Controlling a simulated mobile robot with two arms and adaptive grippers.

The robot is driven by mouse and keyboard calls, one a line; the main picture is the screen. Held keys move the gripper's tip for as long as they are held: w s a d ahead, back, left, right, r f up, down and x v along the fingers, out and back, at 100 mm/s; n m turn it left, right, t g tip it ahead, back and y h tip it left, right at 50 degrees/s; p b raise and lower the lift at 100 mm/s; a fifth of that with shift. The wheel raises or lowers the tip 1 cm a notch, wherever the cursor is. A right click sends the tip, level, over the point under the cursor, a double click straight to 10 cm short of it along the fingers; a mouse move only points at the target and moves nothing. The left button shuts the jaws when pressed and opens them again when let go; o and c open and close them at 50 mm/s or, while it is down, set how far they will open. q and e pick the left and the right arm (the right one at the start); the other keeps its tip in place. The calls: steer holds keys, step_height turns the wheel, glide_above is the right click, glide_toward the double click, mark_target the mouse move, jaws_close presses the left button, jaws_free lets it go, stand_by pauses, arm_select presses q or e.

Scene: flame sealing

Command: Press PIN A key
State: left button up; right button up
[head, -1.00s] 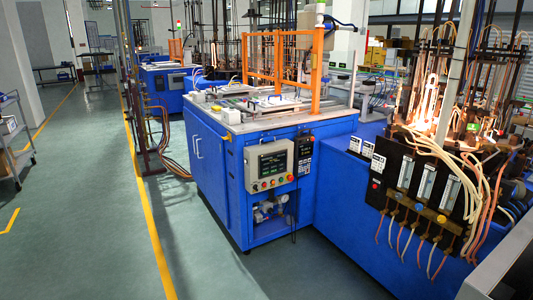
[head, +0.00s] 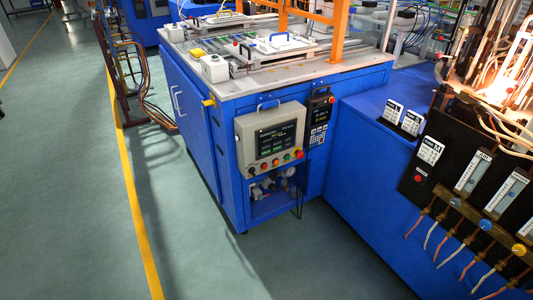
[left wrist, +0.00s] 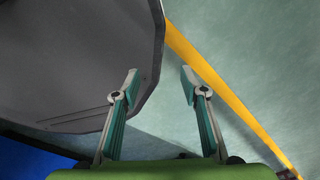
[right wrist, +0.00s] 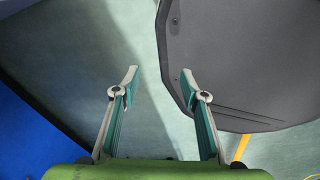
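A grey control box (head: 272,139) with a dark screen and a row of coloured buttons is on the front of the blue machine. To its right is a narrow black panel (head: 319,118) with a small display and a keypad (head: 318,137). The key labels are too small to read, so I cannot tell which is PIN A. My left gripper (left wrist: 159,80) is open and empty over the floor in the left wrist view. My right gripper (right wrist: 160,80) is open and empty in the right wrist view. Neither gripper shows in the head view.
The blue machine (head: 225,165) has a pale worktop (head: 262,82) with fixtures and orange posts. A lower blue cabinet (head: 370,190) joins it at the right, with a black gauge panel (head: 448,195) and hoses. Green floor (head: 190,240) is clear in front and left.

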arm_select(q)
steer(key=shift+s, duration=0.85)
steer(key=shift+c, duration=0.5)
steer(key=shift+s+a, duration=0.1)
steer(key=shift+s, duration=0.1)
steer(key=c, duration=0.6)
jaws_close()
steer(key=shift+w, duration=0.65)
arm_select(e)
steer(key=shift+s, duration=0.45)
arm_select(q)
steer(key=shift+s, duration=0.1)
arm_select(e)
steer(key=shift+s, duration=0.15)
